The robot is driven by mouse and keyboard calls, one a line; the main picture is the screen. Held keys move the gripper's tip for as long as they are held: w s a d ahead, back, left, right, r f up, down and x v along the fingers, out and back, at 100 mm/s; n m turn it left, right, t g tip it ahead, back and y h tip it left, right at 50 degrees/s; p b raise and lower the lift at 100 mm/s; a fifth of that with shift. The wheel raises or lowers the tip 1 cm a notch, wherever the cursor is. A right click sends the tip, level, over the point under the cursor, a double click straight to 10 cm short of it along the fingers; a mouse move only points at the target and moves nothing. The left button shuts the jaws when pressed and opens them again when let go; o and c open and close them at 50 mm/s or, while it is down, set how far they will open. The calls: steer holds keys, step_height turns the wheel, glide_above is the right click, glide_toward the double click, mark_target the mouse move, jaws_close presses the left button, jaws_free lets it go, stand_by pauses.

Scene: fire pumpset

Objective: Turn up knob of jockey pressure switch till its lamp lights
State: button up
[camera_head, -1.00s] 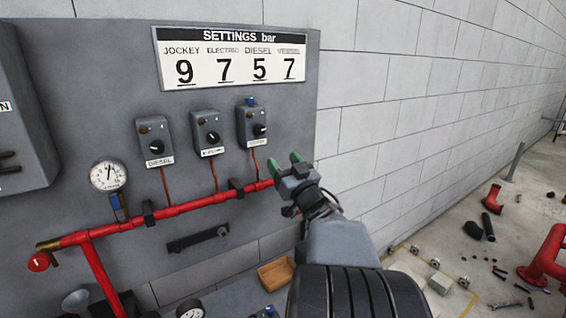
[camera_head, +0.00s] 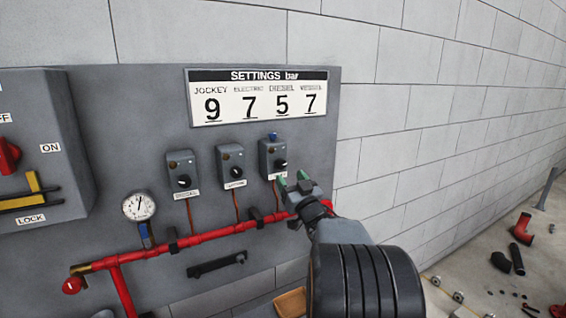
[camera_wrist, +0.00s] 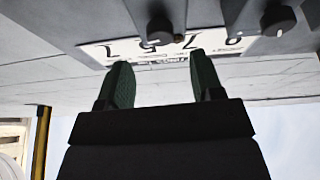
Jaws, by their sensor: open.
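Three grey pressure switches with black knobs hang in a row on the panel: a left switch (camera_head: 182,170), a middle switch (camera_head: 231,166) and a right switch (camera_head: 273,158) with a blue part on top. The left label seems to read DIESEL; the other labels are too blurred to be sure. No lamp is clearly lit. My gripper (camera_head: 292,180) is open and empty, just below and right of the right knob (camera_head: 280,165). In the wrist view that knob (camera_wrist: 160,28) shows beyond the gap between the green-padded fingers (camera_wrist: 160,82), apart from them; the middle knob (camera_wrist: 278,18) is to its right.
A settings sign (camera_head: 262,97) above reads jockey 9, electric 7, diesel 5. A red pipe (camera_head: 200,238) and a gauge (camera_head: 139,206) lie below the switches. A control box (camera_head: 45,150) juts out at left. Loose parts lie on the floor at right.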

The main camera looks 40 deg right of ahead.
mark_target(282, 166)
steer(key=shift+p+x, duration=0.9)
steer(key=shift+x, duration=2.1)
steer(key=c, duration=0.9)
steer(key=shift+a+f+b, duration=0.1)
steer(key=shift+b, duration=0.25)
